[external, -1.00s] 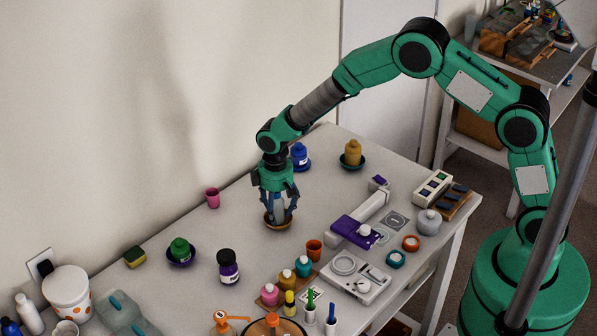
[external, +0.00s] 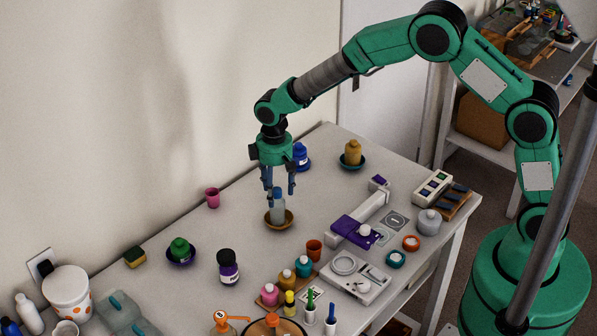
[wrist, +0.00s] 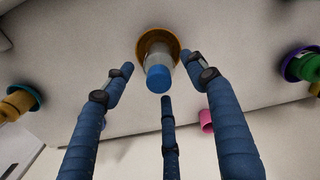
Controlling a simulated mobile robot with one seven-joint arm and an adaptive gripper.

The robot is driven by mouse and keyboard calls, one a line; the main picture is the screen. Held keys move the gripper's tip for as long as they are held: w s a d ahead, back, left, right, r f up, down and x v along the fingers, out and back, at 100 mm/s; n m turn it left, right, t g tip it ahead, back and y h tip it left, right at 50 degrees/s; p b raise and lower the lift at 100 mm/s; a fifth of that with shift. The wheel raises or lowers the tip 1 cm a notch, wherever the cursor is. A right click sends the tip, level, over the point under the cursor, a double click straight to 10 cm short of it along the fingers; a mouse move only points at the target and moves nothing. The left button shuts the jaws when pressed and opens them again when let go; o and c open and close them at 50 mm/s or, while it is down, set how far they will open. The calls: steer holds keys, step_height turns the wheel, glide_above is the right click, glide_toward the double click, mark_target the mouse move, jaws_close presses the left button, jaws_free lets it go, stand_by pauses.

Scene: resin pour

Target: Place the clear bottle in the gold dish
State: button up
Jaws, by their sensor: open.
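The clear bottle (external: 278,208) with a blue cap stands upright in the gold dish (external: 268,222) on the table. In the wrist view the bottle's blue cap (wrist: 159,78) faces me, with the gold dish (wrist: 146,42) around its base. My gripper (external: 281,192) is directly above the bottle, its fingers spread and pointing down near the cap. In the wrist view the fingers of my gripper (wrist: 165,85) are apart and hold nothing.
A pink cup (external: 213,198), a green bottle in a purple dish (external: 180,255) and a dark labelled jar (external: 228,267) stand to the left. An orange cup (external: 314,250) and a purple-and-white device (external: 355,230) stand to the right. Bare table surrounds the dish.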

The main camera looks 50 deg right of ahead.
steer(key=shift+r, duration=2.15)
steer(key=shift+d+r, duration=0.15)
steer(key=shift+r, duration=0.35)
steer(key=s+d+r+m+t, duration=0.1)
steer(key=s+d+r, duration=0.35)
steer(key=r, duration=0.35)
steer(key=s+d+r+m+t, duration=0.1)
steer(key=s+d+r, duration=0.3)
steer(key=s+r, duration=0.3)
steer(key=s+d+r+t, duration=0.1)
steer(key=s+d+r, duration=0.35)
steer(key=r, duration=0.35)
steer(key=s+d+r+m+t, duration=0.1)
steer(key=s+d, duration=0.1)
steer(key=s, duration=0.6)
steer(key=s+d+r+m, duration=0.1)
steer(key=s+d+r, duration=0.1)
steer(key=s, duration=0.7)
steer(key=s+d+r+m+t, duration=0.1)
steer(key=s+d+r, duration=0.1)
steer(key=s, duration=0.7)
steer(key=shift+d+r+t, duration=0.15)
steer(key=shift+d+t, duration=0.15)
steer(key=shift+d, duration=0.3)
